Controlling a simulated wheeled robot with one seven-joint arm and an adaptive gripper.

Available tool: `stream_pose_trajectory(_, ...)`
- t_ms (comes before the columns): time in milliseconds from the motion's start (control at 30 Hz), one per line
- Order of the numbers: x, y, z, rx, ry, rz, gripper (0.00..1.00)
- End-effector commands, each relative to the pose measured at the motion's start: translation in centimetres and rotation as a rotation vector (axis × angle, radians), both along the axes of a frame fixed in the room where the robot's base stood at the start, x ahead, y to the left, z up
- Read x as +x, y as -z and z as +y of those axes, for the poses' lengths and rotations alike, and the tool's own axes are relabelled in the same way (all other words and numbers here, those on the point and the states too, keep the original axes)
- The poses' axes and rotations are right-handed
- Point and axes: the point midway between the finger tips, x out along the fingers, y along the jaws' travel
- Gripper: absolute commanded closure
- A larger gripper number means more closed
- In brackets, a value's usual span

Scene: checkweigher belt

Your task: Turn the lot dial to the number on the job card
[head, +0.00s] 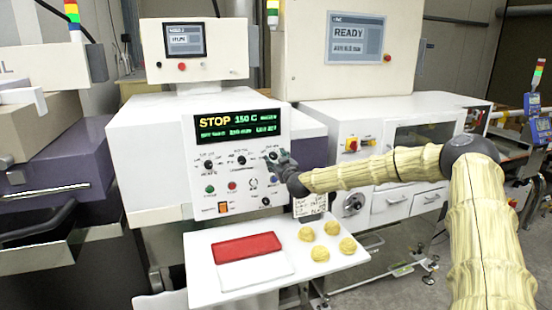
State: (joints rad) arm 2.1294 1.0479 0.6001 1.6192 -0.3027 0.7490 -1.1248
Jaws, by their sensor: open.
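The white machine's control panel (225,190) faces me with several small black knobs, including one at the upper left (209,165) and one in the upper middle (241,160). Their labels are too small to read, so I cannot tell which is the lot dial. A small printed card (310,206), perhaps the job card, stands at the panel's lower right; its number is not legible. My gripper (282,158) is at the panel's upper right edge, close to a knob (272,156) that it partly hides. It is open; I cannot tell whether it touches the knob.
A display (238,124) above the knobs reads STOP and 150. Another white machine (395,120) stands to the right, behind my arm.

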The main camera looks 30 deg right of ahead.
Motion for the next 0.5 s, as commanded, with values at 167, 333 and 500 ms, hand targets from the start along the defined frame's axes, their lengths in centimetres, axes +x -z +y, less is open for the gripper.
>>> stream_pose_trajectory(167, 0.82, 0.02, -0.24, -0.001, 0.001, 0.0, 0.49)
stream_pose_trajectory(333, 1.09, 0.09, -0.32, -0.001, 0.001, 0.0, 0.49)
stream_pose_trajectory(500, 1.1, 0.08, -0.32, -0.001, 0.001, 0.0, 0.49)
